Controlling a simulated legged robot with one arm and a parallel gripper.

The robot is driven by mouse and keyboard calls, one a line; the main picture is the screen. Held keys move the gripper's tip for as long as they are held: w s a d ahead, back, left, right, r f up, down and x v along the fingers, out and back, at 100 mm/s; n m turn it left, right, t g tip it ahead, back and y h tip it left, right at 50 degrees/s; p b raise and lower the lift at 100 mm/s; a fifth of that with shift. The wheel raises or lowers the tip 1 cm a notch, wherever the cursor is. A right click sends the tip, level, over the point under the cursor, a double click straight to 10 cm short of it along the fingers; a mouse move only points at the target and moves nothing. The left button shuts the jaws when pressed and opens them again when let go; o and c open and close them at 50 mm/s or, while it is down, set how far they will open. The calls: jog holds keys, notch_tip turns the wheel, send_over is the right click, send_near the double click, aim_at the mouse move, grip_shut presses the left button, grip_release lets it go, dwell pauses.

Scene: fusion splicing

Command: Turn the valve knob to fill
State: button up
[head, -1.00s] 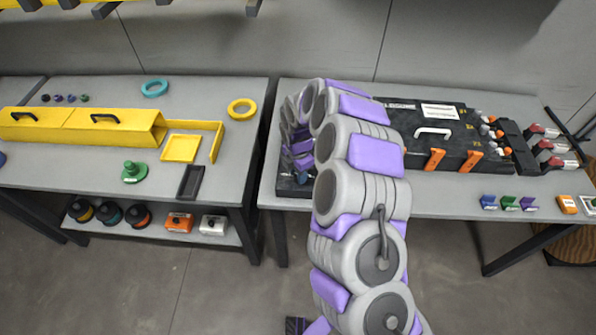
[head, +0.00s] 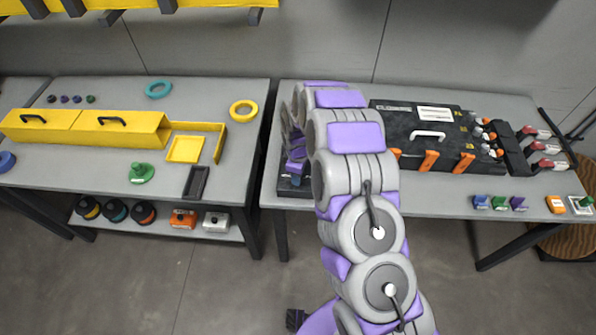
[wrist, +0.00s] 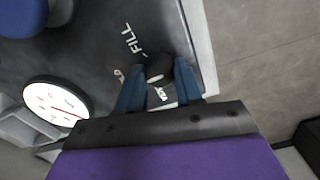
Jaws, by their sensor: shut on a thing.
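In the wrist view a dark round valve knob (wrist: 159,67) sits on a black panel (wrist: 85,55), between the two blue fingers of my gripper (wrist: 158,82). The fingers are shut on the knob, one on each side. A white FILL label (wrist: 130,38) is printed on the panel beside the knob, up and to its left. A small white mark shows on the knob's near side; its exact pointing is unclear. Another label is partly covered below the knob. In the head view my arm hides the knob and most of the panel (head: 292,189).
A round white gauge (wrist: 55,103) stands on the panel left of my gripper. In the head view a black case (head: 400,140) with orange latches lies right of my arm. The left table (head: 100,180) holds a yellow box (head: 85,128) and rings.

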jog(key=m+p, duration=0.1)
jog(key=m, duration=0.2)
jog(key=m+p, duration=0.1)
jog(key=m, duration=0.2)
jog(key=shift+w+r+m, duration=0.2)
jog(key=shift+m, duration=0.1)
jog(key=m+p, duration=0.1)
jog(key=m, duration=0.5)
jog(key=shift+p, duration=0.4)
jog(key=shift+f, duration=0.1)
jog(key=o, duration=1)
jog(key=shift+s+a, duration=0.1)
jog(key=shift+o, duration=0.2)
notch_tip(320, 180, up, 17)
jog(key=p, duration=0.1)
